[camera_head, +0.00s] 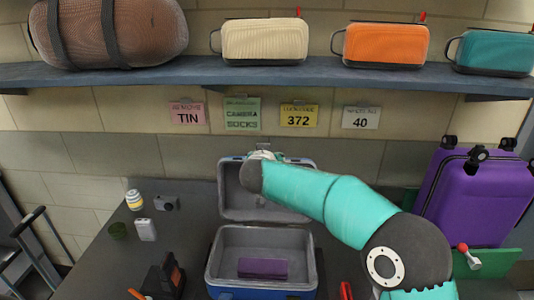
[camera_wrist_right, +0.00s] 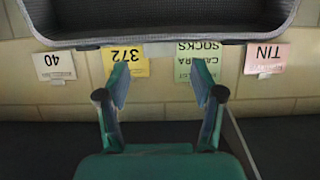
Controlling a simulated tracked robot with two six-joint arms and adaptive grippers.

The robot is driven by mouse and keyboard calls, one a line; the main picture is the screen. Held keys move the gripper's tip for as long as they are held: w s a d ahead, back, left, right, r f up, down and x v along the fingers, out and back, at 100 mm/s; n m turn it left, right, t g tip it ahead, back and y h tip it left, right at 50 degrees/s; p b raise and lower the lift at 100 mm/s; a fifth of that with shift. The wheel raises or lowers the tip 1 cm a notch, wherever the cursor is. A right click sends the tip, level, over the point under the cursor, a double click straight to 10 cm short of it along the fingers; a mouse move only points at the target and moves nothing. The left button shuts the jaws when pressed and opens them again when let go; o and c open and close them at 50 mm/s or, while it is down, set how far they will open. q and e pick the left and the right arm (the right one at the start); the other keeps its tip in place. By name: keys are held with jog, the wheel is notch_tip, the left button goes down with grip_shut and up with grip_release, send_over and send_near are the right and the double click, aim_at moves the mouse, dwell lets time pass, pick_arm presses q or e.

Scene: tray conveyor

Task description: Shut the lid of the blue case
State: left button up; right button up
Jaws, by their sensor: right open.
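The blue case (camera_head: 225,292) stands open on the dark table, with its grey inside facing me. Its lid (camera_head: 235,200) is raised at the back, tilted up toward the wall. A purple item (camera_head: 263,268) lies inside the case. My right arm reaches across from the right, and its gripper (camera_head: 263,155) is at the lid's top edge, mostly hidden behind my wrist. In the right wrist view, which is upside down, the gripper (camera_wrist_right: 162,90) is open with nothing between its fingers. The lid's grey edge (camera_wrist_right: 190,36) shows close by there. My left gripper is out of view.
A striped cup (camera_head: 134,200), a camera (camera_head: 166,203), a can (camera_head: 146,230) and a dark green cup (camera_head: 118,231) stand left of the case. A purple suitcase (camera_head: 470,200) stands at the right. A shelf (camera_head: 200,73) with bags runs above.

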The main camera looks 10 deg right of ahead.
jog(key=shift+p+x, duration=0.3)
jog(key=shift+x, duration=1.6)
